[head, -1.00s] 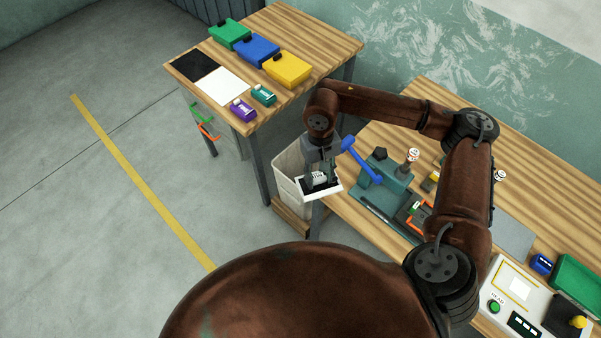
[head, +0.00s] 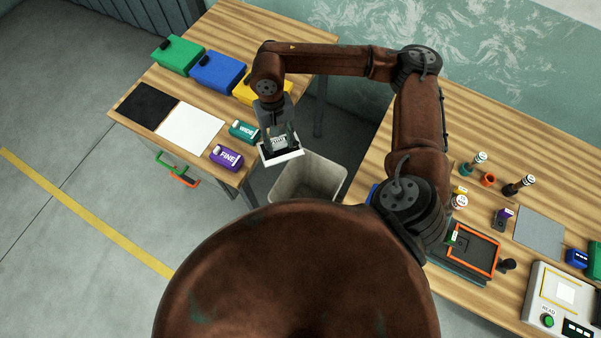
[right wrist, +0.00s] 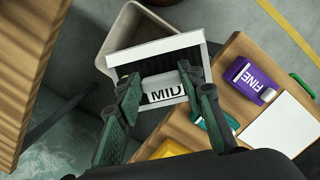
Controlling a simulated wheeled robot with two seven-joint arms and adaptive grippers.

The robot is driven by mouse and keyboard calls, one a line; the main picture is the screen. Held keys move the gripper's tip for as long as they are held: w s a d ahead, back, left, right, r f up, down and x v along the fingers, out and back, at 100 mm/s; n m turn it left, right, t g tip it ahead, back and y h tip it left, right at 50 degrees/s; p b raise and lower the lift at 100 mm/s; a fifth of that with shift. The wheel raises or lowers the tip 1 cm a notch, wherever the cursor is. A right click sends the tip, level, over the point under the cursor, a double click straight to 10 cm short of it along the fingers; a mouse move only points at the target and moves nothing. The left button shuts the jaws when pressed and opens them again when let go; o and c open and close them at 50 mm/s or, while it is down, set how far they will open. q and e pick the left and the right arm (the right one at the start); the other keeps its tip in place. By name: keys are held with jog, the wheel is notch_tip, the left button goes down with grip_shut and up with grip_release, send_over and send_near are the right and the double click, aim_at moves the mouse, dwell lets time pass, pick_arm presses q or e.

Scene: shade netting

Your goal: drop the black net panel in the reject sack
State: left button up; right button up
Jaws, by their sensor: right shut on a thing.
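My right gripper (head: 280,139) is shut on a white-rimmed panel (head: 292,155) and holds it in the air between the two tables. In the right wrist view, the panel (right wrist: 150,52) has a dark inside, and a grey grip block marked MID (right wrist: 163,89) sits between the fingers (right wrist: 165,103). I cannot make out the mesh. An open, pale sack or bin (head: 312,174) stands on the floor, just below and to the right of the panel in the head view. It also shows behind the panel in the right wrist view (right wrist: 117,35). My left gripper is not in view.
The left table holds green (head: 178,55), blue (head: 218,72) and yellow (head: 247,90) boxes, a black mat (head: 147,105), a white mat (head: 190,128), a teal WIDE block (head: 244,131) and a purple FINE block (head: 226,157). The right table (head: 455,130) carries tools and a device.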

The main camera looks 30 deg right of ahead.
jog(key=d+f+m, duration=0.1)
jog(key=f+m, duration=0.2)
jog(key=d+f+m+b, duration=0.1)
jog(key=f+m, duration=0.2)
jog(key=f+m+b, duration=0.1)
jog(key=f+m, duration=0.1)
jog(key=m, duration=0.1)
jog(key=shift+d+f+m+t+y, duration=0.4)
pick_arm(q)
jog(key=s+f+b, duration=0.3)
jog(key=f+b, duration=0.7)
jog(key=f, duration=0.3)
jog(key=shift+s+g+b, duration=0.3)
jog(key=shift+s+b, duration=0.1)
pick_arm(e)
jog(key=s+d+f+m+t, duration=0.1)
jog(key=d+f+m, duration=0.3)
jog(key=f+m, duration=0.9)
jog(key=s+d+f+m+t+h, duration=0.1)
jog(key=s+d+f+m, duration=0.2)
jog(key=f+m, duration=1)
jog(key=shift+d+m+h, duration=0.3)
jog(key=shift+d+m, duration=0.3)
jog(key=shift+d, duration=0.1)
jog(key=shift+s+r, duration=0.1)
jog(key=o, duration=1.2)
